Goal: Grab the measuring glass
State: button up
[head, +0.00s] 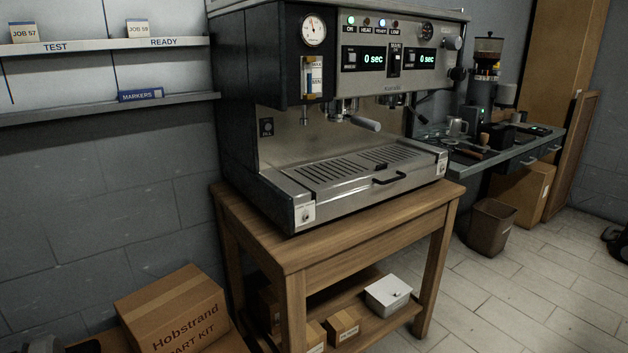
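I cannot make out a measuring glass for certain in the head view. A small upright gauge with a marked label (312,77) is fixed to the front of the espresso machine (340,105). A small metal cup or jug (457,127) stands on the side counter (530,142) at the right, among several small items too small to tell apart. My gripper is not in view.
The machine stands on a wooden table (345,225) with boxes on its lower shelf. A cardboard box (172,310) sits at the lower left. Wall shelves (100,45) hold job cards and a markers box (141,95). A bin (492,227) stands right. Tiled floor (530,300) is clear.

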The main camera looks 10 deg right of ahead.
aim_at(422, 135)
jog(key=i+l+z, duration=0.65)
jog(key=i, duration=0.25)
jog(key=i+l, duration=0.2)
jog(key=l, duration=0.2)
